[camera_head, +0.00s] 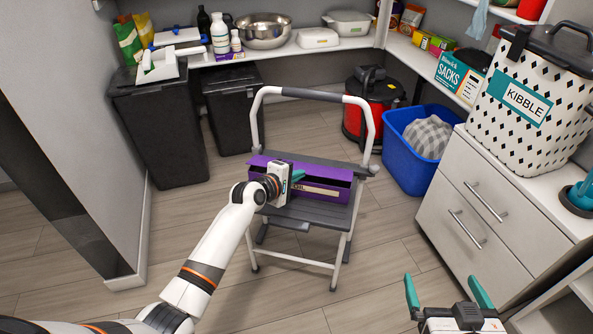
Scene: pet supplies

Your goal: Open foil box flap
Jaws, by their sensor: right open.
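The long purple foil box (335,196) lies across the top step of a grey step stool (307,213), with a pale label on its front. A purple panel runs along its back edge above a darker strip, so the flap looks at least partly raised, though I cannot tell how far. My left gripper (298,176) is over the left half of the box and hides part of it. Its teal fingers overlap in this view, so its opening and any contact with the box are unclear. My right gripper (442,284) is open and empty at the bottom right, away from the box.
The stool's white handrail (318,94) arches behind the box. A blue bin (408,170) with a grey cloth and a red vacuum (365,120) stand behind right. A white drawer cabinet (485,205) bearing a kibble container (525,105) stands right. Two dark bins (160,135) stand back left.

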